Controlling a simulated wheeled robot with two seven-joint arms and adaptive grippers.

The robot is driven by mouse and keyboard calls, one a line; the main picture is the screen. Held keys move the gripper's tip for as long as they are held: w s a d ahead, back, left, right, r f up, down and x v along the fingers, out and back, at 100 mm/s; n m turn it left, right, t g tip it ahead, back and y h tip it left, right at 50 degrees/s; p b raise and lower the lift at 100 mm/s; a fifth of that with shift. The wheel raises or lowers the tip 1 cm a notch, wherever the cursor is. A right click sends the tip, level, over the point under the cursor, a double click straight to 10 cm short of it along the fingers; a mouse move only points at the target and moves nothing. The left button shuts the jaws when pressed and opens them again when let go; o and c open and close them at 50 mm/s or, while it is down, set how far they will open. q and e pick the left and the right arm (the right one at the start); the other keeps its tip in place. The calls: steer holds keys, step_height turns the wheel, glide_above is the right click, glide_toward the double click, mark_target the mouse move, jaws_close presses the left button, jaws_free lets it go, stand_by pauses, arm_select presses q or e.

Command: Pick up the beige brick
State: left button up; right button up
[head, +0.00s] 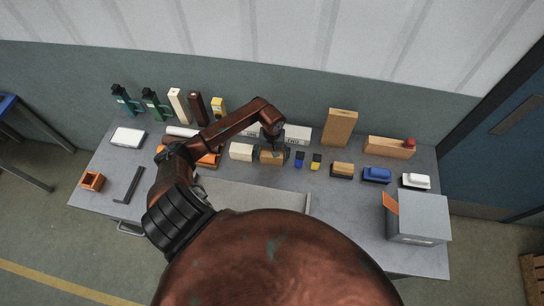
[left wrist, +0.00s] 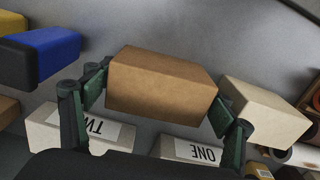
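A pale beige brick (head: 241,151) lies on the table in the head view; it also shows at the right in the left wrist view (left wrist: 265,112). Just right of it in the head view is a tan-brown brick (head: 272,158). My left gripper (head: 272,146) is over this tan brick. In the left wrist view the tan brick (left wrist: 160,90) lies between the spread fingers of the left gripper (left wrist: 158,103), one pad close beside each end. Whether both pads touch it is unclear. My right gripper is not in view.
Small blue and yellow blocks (head: 316,162) are to the right. A tall wooden block (head: 339,127) stands behind; a grey box (head: 418,218) is at the front right of the table (head: 350,215).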

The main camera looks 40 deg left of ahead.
arm_select(q)
steer(key=c, duration=0.9)
steer(key=shift+c, duration=0.2)
steer(key=shift+r, duration=0.15)
